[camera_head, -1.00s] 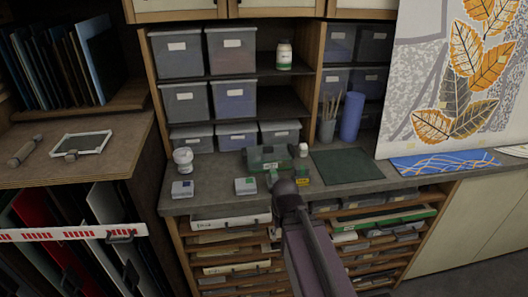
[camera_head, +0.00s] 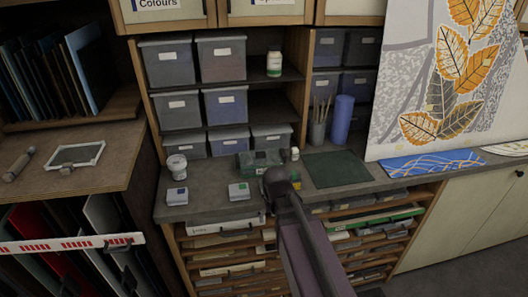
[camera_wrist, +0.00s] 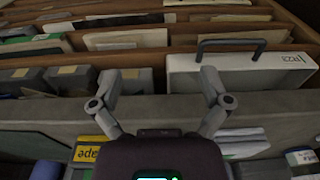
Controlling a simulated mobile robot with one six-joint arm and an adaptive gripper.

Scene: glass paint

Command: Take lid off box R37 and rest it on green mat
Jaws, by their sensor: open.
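The green mat (camera_head: 338,168) lies flat on the grey bench, right of centre, and its visible surface is bare. Several grey lidded boxes (camera_head: 168,62) stand on the shelves behind the bench. Their labels are too small to read, so I cannot tell which is R37. My gripper (camera_wrist: 157,76) is open and empty in the wrist view, its two fingers spread above the drawer area. In the head view my own wrist hides the fingers, in front of the bench and left of the mat.
A dark green see-through container (camera_head: 258,159) stands on the bench behind my wrist. A white jar (camera_head: 176,166) and small containers (camera_head: 238,191) stand left. A brush pot (camera_head: 317,134) and blue roll (camera_head: 342,120) stand behind the mat. A white handled case (camera_wrist: 240,73) sits in a drawer.

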